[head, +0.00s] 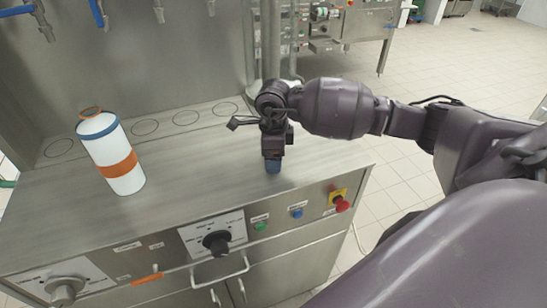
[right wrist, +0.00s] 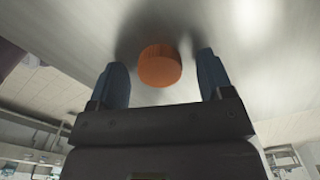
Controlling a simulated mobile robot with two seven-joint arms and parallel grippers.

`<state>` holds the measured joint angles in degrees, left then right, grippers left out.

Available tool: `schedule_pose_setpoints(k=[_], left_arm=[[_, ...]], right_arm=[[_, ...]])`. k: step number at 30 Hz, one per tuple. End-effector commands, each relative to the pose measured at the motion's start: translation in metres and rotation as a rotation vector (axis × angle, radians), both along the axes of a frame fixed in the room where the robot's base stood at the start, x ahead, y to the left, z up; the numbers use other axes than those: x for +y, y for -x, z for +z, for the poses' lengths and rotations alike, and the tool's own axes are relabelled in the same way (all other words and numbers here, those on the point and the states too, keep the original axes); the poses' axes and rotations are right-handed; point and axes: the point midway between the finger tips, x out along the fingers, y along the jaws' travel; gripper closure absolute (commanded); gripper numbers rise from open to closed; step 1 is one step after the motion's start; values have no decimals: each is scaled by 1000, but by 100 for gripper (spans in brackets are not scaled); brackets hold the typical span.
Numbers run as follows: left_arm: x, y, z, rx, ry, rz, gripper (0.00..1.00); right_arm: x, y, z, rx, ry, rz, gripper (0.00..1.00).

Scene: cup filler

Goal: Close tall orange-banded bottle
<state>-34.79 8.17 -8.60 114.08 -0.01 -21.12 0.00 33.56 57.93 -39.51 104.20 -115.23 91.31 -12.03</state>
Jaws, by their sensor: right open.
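The tall white bottle (head: 107,149) stands upright at the left of the steel counter in the head view. It has an orange band around its body, a blue ring at its shoulder and an orange-brown rim at its top. An orange round cap (right wrist: 160,66) shows in the right wrist view against the steel surface. My right gripper (head: 272,167) points down low over the counter, to the right of the bottle. Its blue-grey fingers are open, one on each side of the cap, with gaps visible. The cap is hidden in the head view. My left gripper is not in view.
The steel counter (head: 200,190) is clear between the bottle and my right gripper. Several outlined circles mark its back strip (head: 185,118). Blue-handled taps (head: 42,22) hang above at the back left. The front panel has knobs (head: 217,243) and a red emergency button (head: 341,204).

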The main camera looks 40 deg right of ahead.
Motion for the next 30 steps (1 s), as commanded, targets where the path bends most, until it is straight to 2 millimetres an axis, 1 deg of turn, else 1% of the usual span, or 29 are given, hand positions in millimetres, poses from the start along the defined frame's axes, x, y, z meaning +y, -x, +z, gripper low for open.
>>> schedule_pose_setpoints(k=[5,6,8,15,16,25,28,30], left_arm=[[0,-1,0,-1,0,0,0],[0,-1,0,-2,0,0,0],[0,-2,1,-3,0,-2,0],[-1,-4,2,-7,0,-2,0],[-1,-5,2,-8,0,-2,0],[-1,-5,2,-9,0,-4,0],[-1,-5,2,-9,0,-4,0],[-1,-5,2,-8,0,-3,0]], right_arm=[[0,0,0,0,0,0,26],[0,0,0,0,0,0,30],[0,0,0,0,0,0,39],[0,0,0,0,0,0,76],[0,0,0,0,0,0,79],[0,0,4,-1,-1,0,80],[0,-1,12,-1,0,1,80],[0,-1,22,-3,1,2,80]])
